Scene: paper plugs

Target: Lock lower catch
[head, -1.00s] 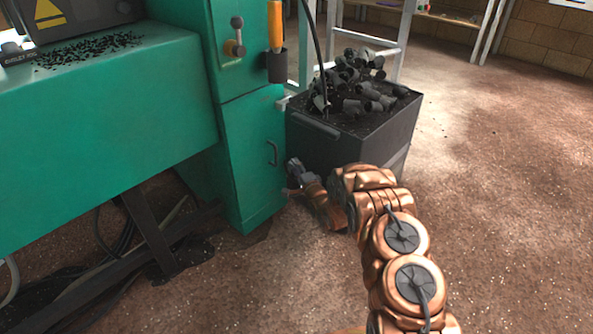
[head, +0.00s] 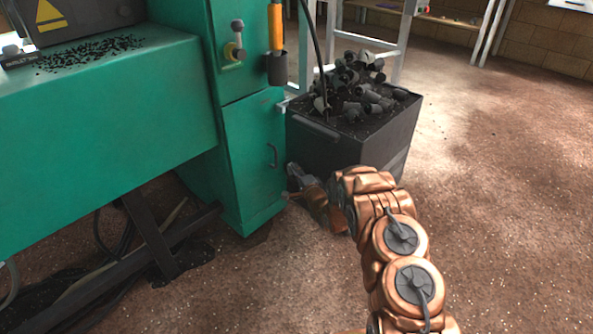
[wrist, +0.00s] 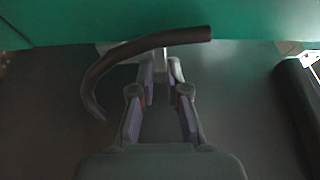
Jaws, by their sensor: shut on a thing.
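My gripper (head: 292,170) is low beside the right edge of the green cabinet door (head: 252,160), between it and the dark bin. In the wrist view, my gripper (wrist: 162,72) has its two fingers closed around a small pale metal piece, the lower catch (wrist: 160,60), just below the green panel. A dark curved bar (wrist: 150,45) crosses over the fingertips and partly hides the catch. In the head view my wrist and gripper hide the lower catch. A pale upper catch (head: 283,104) shows higher on the same door edge.
The dark bin (head: 345,150), heaped with grey pipe pieces (head: 355,92), stands close behind my gripper. A dark door handle (head: 272,155) is just left of it. A ball-ended lever (head: 237,45) is higher up. The floor (head: 500,200) at right is clear.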

